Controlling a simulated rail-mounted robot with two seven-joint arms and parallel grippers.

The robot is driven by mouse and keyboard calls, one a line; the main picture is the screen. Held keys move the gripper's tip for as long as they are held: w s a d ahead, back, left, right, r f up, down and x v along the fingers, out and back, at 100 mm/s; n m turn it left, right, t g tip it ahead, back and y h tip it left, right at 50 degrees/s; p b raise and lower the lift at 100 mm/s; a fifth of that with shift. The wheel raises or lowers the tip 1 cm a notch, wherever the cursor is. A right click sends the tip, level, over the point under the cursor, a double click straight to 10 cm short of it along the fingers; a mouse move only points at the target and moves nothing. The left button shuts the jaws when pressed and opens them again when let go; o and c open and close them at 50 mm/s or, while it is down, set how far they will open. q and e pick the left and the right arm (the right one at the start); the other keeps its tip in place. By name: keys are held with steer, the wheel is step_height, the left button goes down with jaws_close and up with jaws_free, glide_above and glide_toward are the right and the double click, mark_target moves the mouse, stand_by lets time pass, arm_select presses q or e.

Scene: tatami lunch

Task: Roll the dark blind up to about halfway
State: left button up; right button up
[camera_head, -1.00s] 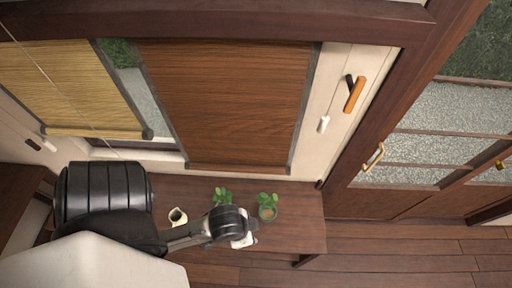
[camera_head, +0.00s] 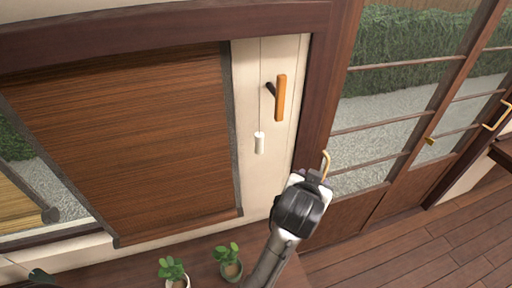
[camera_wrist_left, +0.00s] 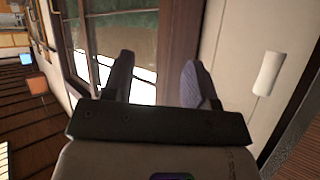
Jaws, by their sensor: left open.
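The dark brown blind (camera_head: 130,140) hangs lowered over the window at the left of the head view. To its right, on the pale wall, a thin cord ends in a white pull (camera_head: 259,143). The white pull (camera_wrist_left: 268,73) also shows at the right of the left wrist view. An orange bar on a dark bracket (camera_head: 281,98) sits above the pull. My left gripper (camera_head: 318,178) is right of and below the pull, apart from it. In the left wrist view its fingers (camera_wrist_left: 156,62) are open and empty. My right gripper is not in view.
A light straw blind (camera_head: 20,208) hangs at the far left. Two potted plants (camera_head: 230,266) (camera_head: 175,272) stand on a ledge below the window. Glazed doors with a brass handle (camera_head: 326,165) are close behind my left gripper. The floor at right is clear.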

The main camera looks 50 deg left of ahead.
arm_select(q)
steer(key=w+a+n+g+y, duration=0.2)
steer(key=a+n+y, duration=0.1)
steer(key=y, duration=0.1)
steer(key=n+g+y, duration=0.6)
steer(key=n+y, duration=0.3)
steer(key=n, duration=0.1)
glide_toward(262, 140)
steer(key=a+p, duration=0.1)
steer(key=a, duration=0.2)
steer(key=w+a+p, duration=0.1)
steer(key=a, duration=0.3)
steer(key=w+a+p, duration=0.1)
steer(key=a+p, duration=0.1)
steer(key=a, duration=0.2)
steer(key=shift+a, duration=0.2)
steer(key=shift+w+a, duration=0.2)
steer(key=shift+a, duration=0.5)
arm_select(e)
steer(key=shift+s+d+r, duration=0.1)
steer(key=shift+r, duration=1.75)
arm_select(q)
steer(key=shift+c, duration=0.3)
jaws_close()
